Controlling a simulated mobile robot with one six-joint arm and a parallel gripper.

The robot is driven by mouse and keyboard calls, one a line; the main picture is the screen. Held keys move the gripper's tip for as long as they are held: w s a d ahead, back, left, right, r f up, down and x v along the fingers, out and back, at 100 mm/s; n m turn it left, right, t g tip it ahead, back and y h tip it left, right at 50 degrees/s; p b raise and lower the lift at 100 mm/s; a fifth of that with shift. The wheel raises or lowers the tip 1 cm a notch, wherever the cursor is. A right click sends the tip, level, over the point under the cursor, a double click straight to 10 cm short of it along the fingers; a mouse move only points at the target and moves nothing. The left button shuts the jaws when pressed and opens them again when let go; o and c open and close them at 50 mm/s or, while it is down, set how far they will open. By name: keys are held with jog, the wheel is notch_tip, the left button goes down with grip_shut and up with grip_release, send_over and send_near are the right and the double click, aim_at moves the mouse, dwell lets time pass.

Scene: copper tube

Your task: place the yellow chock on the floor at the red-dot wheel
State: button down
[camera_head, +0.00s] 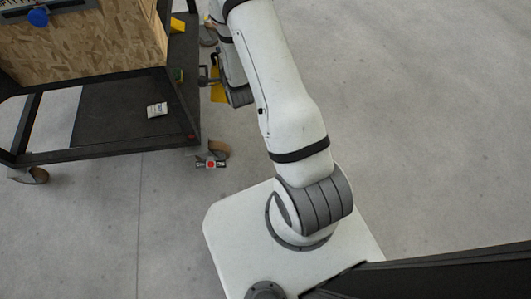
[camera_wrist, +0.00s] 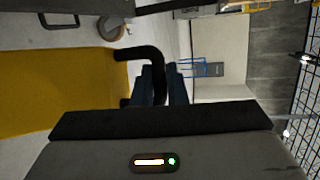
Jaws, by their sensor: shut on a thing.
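My gripper (camera_head: 214,78) is beside the cart's right side in the head view, partly hidden by my arm. It is shut on the black handle of the yellow chock (camera_head: 218,93). In the wrist view the chock's yellow body (camera_wrist: 50,75) fills the left side, and its bent black handle (camera_wrist: 152,58) runs between the dark fingers (camera_wrist: 160,88). The red-dot wheel (camera_head: 218,151) is at the cart's near right corner, with the red dot on a light tag in front of it. The chock is apart from this wheel, farther up the picture. Its height above the floor is hard to tell.
The dark cart (camera_head: 125,155) carries a wooden crate (camera_head: 85,45) and a small white label (camera_head: 157,109). Another wheel (camera_head: 37,175) is at its near left corner. A yellow item (camera_head: 178,24) shows at its far right. Bare floor (camera_head: 430,110) lies to the right.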

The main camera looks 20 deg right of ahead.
jog(key=s+d+f+m+g+h+p, duration=0.2)
jog(key=d+f+m+h, duration=0.25)
jog(key=f, duration=0.25)
jog(key=s+d+f+m+g+h+p, duration=0.1)
jog(key=d+f+m+g+h, duration=0.15)
jog(key=f+h, duration=0.35)
jog(key=s+d+f+m+g+h+p, duration=0.4)
jog(key=s+f+m+g, duration=0.45)
jog(key=s+f, duration=0.55)
notch_tip(320, 180, down, 8)
jog(key=s+b, duration=0.2)
jog(key=b, duration=0.3)
jog(key=shift+d+t, duration=0.25)
jog(key=shift+t, duration=0.05)
jog(key=c, duration=1.5)
grip_release()
jog(key=shift+s+y, duration=0.1)
jog(key=shift+y, duration=0.15)
jog(key=shift+o, duration=0.2)
jog(key=p+v, duration=0.2)
jog(key=v, duration=1)
jog(key=shift+f, duration=0.1)
